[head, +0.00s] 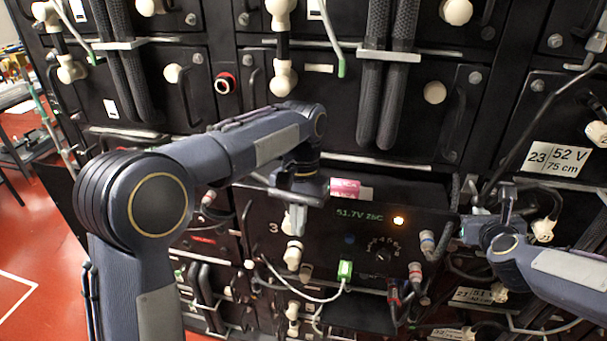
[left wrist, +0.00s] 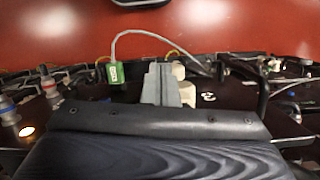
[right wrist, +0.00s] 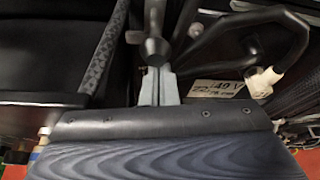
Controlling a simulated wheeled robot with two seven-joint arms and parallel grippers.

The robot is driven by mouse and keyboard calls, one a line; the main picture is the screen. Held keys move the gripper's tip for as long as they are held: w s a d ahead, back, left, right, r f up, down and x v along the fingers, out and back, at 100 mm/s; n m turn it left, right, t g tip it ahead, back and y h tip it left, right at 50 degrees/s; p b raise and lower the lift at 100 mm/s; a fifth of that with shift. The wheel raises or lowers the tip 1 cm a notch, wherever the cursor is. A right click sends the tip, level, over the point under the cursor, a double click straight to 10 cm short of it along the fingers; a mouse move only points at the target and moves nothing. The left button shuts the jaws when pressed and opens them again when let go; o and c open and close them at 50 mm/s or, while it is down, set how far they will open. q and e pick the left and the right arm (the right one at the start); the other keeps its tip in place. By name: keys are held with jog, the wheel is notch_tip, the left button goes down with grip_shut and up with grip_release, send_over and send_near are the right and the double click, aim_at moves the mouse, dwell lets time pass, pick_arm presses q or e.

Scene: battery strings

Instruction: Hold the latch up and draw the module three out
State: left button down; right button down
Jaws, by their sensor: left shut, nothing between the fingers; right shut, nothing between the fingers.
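Module three (head: 400,215) is a dark box with a "3" at its left, a display reading "51.7V 25C", a lit orange lamp and a dial. It sits in the rack's middle. My left gripper (head: 297,218) is shut and empty in front of its left part. In the left wrist view, the closed fingers (left wrist: 160,84) are beside cream plugs (left wrist: 185,90). My right gripper (head: 470,232) is shut and empty at its right edge. In the right wrist view, the fingers (right wrist: 158,85) are right below a dark rounded lever (right wrist: 154,45), perhaps the latch; I cannot tell whether they touch.
A green-tagged cable (head: 345,270) hangs across the lower front. Grey and blue-ended plugs (head: 427,242) stand out at the right of the front. Thick braided cables (head: 390,80) hang above. A label "23 52 V 75 cm" (head: 557,160) is at right. Red floor (head: 30,240) is open at left.

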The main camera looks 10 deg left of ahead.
pick_arm(q)
jog(key=w+a+r+n+t, duration=0.2)
jog(key=w+a+r+t, duration=0.4)
jog(key=w+a+r, duration=0.3)
jog(key=a+r, duration=0.3)
jog(key=shift+w+a+r+t, duration=0.15)
jog(key=shift+w+r+t, duration=0.05)
jog(key=shift+w+t, duration=0.2)
pick_arm(e)
jog(key=shift+w+r, duration=0.15)
jog(key=shift+r, duration=0.2)
pick_arm(q)
jog(key=x, duration=0.9)
jog(key=shift+f, duration=0.4)
jog(key=s, duration=0.2)
jog(key=shift+s+f, duration=0.1)
jog(key=shift+s, duration=0.75)
